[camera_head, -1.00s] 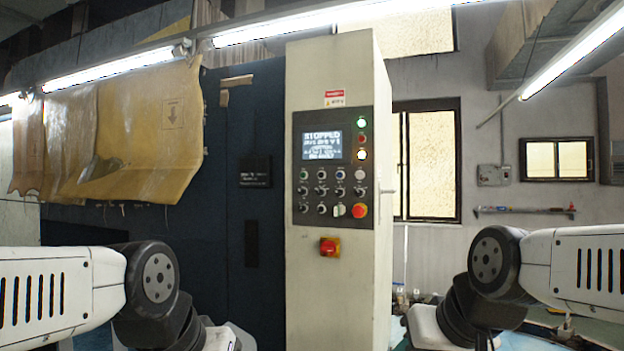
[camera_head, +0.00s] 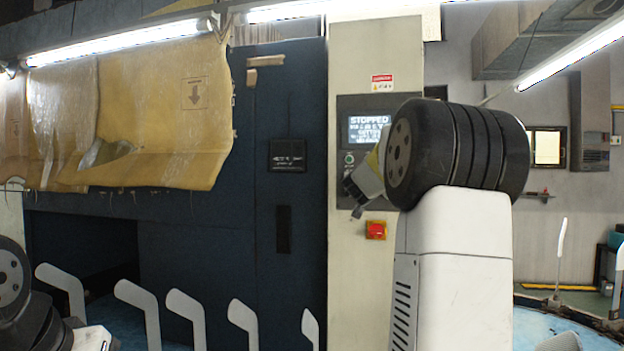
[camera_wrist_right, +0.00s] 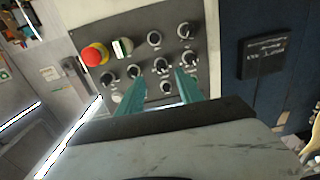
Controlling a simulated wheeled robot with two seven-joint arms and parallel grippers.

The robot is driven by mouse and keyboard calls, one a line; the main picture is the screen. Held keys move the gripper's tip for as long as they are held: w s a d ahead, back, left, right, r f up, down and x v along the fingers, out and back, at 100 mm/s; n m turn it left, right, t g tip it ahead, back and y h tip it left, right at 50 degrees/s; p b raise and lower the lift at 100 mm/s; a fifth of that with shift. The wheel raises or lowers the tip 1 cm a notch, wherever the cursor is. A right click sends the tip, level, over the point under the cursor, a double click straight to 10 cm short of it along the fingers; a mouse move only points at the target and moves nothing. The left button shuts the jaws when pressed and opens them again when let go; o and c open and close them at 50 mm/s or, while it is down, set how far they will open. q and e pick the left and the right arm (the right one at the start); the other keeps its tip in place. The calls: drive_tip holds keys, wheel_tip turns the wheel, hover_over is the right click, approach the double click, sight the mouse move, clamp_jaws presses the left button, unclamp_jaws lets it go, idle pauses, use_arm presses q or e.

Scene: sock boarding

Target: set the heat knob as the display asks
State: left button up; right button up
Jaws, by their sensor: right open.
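The control panel (camera_head: 345,105) has a lit display (camera_head: 368,129) with STOPPED on its top line; I cannot read the smaller lines. In the right wrist view the panel (camera_wrist_right: 135,50) appears turned over, with several black knobs (camera_wrist_right: 161,66). Their labels are too small to tell which is the heat knob. My right gripper (camera_wrist_right: 160,88) is open, its two teal fingers pointing at the knob rows, with knobs visible between and beside them. I cannot tell whether it touches one. In the head view my right arm hides most of the panel.
A red emergency button (camera_wrist_right: 96,54) and a white-green selector (camera_wrist_right: 122,47) sit beside the knobs. A red-yellow switch (camera_head: 376,230) is below the panel. White upright boards (camera_head: 185,310) stand along the front, near a blue table surface (camera_head: 560,328).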

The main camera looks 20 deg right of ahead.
drive_tip(key=x, duration=0.8)
drive_tip(key=shift+w+r, duration=0.2)
drive_tip(key=shift+r, duration=0.05)
drive_tip(key=shift+c, duration=0.2)
clamp_jaws()
